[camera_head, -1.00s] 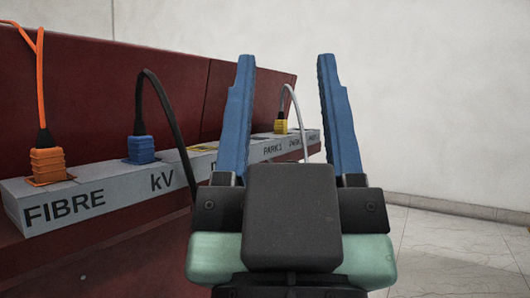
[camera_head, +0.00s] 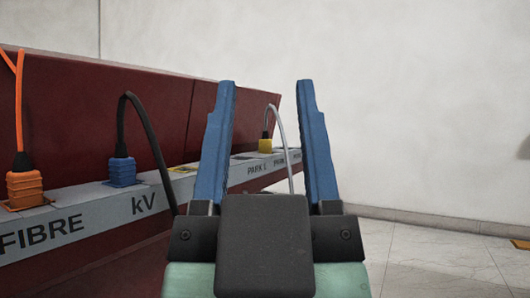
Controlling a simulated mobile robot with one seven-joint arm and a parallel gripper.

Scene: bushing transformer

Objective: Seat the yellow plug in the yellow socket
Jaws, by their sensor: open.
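The yellow plug (camera_head: 265,145) stands upright on the grey socket strip, by the PARK 1 label, with a pale cable (camera_head: 282,134) rising from it and hanging down in front. It shows between my fingers, well beyond them. A yellow-marked socket (camera_head: 184,169) lies on the strip between the kV label and my left finger; my finger partly hides that stretch. My gripper (camera_head: 265,88) is open and empty, its two blue fingers apart and pointing forward, in front of the strip.
An orange plug (camera_head: 25,188) sits at FIBRE and a blue plug (camera_head: 122,171) with an arching black cable (camera_head: 146,125) at kV. The grey strip (camera_head: 90,205) runs along a dark red cabinet (camera_head: 70,125). Open tiled floor (camera_head: 430,260) lies at right.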

